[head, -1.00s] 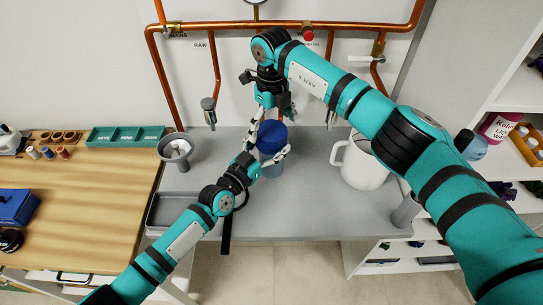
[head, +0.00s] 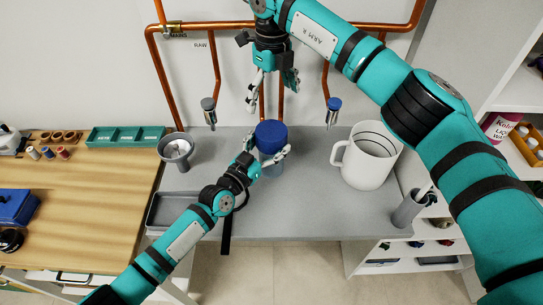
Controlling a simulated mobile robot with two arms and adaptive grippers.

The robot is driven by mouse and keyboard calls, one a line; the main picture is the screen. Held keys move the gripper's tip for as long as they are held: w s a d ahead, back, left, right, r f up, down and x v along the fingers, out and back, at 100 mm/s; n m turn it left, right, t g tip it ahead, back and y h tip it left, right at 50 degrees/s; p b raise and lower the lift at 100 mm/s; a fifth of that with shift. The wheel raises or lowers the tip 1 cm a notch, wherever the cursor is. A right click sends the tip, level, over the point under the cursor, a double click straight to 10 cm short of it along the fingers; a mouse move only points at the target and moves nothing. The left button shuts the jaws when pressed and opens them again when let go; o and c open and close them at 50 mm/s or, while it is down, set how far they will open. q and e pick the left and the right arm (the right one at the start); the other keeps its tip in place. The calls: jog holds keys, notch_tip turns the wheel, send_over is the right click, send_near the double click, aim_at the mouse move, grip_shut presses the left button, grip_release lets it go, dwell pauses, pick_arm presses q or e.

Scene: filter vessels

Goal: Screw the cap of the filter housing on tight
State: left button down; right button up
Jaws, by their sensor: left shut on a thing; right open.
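The filter housing (head: 272,171) is a clear bluish vessel standing upright on the grey bench. Its blue cap (head: 271,135) sits on top; how tightly it is seated cannot be told. My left gripper (head: 264,160) is shut on the housing from the front left, just below the cap. My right gripper (head: 268,98) is open and empty, above and behind the cap and apart from it.
A white jug (head: 368,160) stands right of the housing. A grey funnel cup (head: 177,150) and a dark tray (head: 168,208) are at left. Copper pipes with taps (head: 208,108) (head: 333,108) hang at the back wall. The bench front is clear.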

pick_arm(q)
jog(key=shift+a, duration=0.1)
pick_arm(e)
notch_tip(320, 180, up, 2)
jog(key=shift+r, duration=0.25)
pick_arm(q)
grip_release()
pick_arm(e)
jog(key=shift+a, duration=0.1)
pick_arm(q)
jog(key=v, duration=1.2)
jog(key=shift+w, duration=0.1)
